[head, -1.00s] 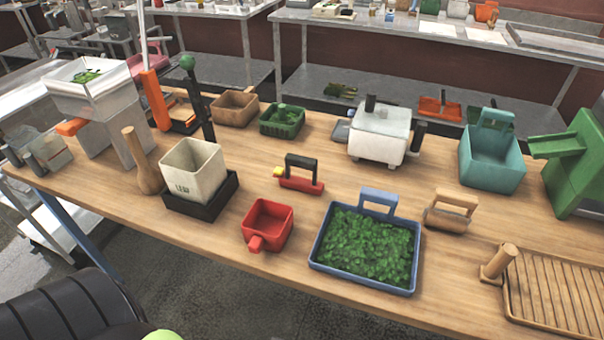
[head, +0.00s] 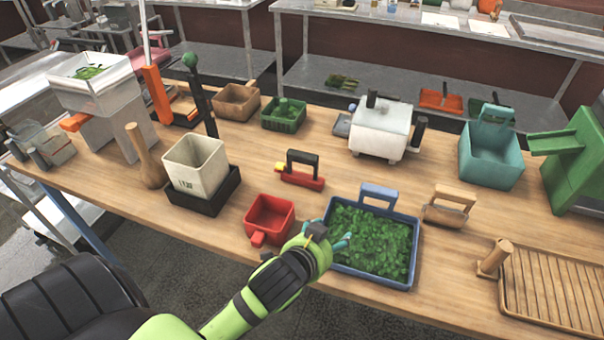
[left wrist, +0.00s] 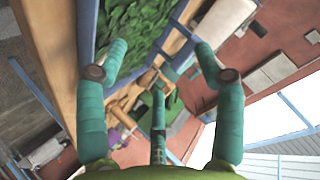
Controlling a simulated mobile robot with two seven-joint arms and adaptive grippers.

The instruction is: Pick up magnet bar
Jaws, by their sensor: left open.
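The magnet bar looks to be the red bar with a black arched handle and a yellow end (head: 302,172), lying on the wooden table near its middle in the head view. Nothing covers it there. My left gripper (head: 332,236) has teal fingers and is at the front of the table, in front of the bar and nearer to me. In the picture it overlaps the left edge of the blue tray of green leaves (head: 415,262). In the left wrist view the gripper (left wrist: 160,55) is open with nothing between its fingers. My right gripper is not in view.
A red scoop box (head: 270,217) stands just left of my gripper. A cream square container (head: 195,170) in a black tray is farther left. A white lidded pot (head: 380,132) stands behind the bar. Bare table surrounds the bar.

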